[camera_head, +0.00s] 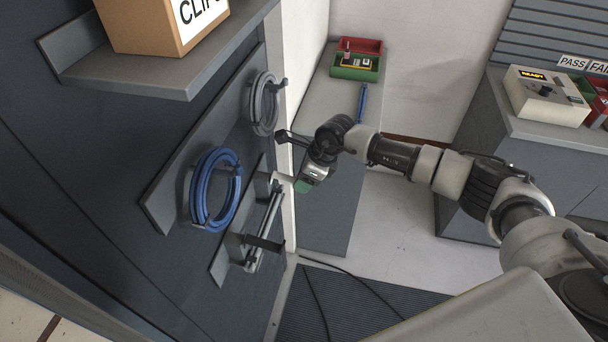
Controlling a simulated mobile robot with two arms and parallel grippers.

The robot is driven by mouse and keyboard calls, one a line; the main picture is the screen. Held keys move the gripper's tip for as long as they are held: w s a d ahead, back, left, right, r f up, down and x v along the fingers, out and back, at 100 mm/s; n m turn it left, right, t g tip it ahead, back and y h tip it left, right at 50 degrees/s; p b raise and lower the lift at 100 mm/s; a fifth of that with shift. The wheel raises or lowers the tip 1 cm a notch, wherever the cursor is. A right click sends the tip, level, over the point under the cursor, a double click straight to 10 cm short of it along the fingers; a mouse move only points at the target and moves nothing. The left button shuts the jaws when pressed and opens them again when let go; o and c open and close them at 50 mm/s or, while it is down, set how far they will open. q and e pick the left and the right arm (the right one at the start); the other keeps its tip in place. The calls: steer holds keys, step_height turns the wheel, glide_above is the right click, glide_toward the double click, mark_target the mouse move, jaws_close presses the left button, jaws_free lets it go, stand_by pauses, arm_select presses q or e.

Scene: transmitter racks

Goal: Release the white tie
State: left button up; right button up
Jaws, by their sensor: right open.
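A rack of pale rods (264,228) is mounted low on the dark wall panel at left. A black tie (264,243) crosses its lower part. A small white piece, likely the white tie (282,178), shows at the upper end of the rods. My right gripper (290,160) is open beside this upper end, with a dark finger reaching left above the white piece. The gripper partly hides the area, so I cannot tell whether it touches the tie or whether the tie is fastened. My left gripper is not in view.
A blue cable coil (214,190) and a grey cable coil (264,104) hang on the panel close to the rods. A shelf (130,78) with a cardboard box (150,28) juts out above. A counter (325,205) stands behind my gripper. Black cables lie on the floor mat (350,305).

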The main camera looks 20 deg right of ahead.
steer(key=b+v, duration=0.3)
steer(key=v, duration=0.7)
steer(key=shift+r, duration=0.35)
steer(key=shift+s+d, duration=0.1)
steer(key=shift+d, duration=0.05)
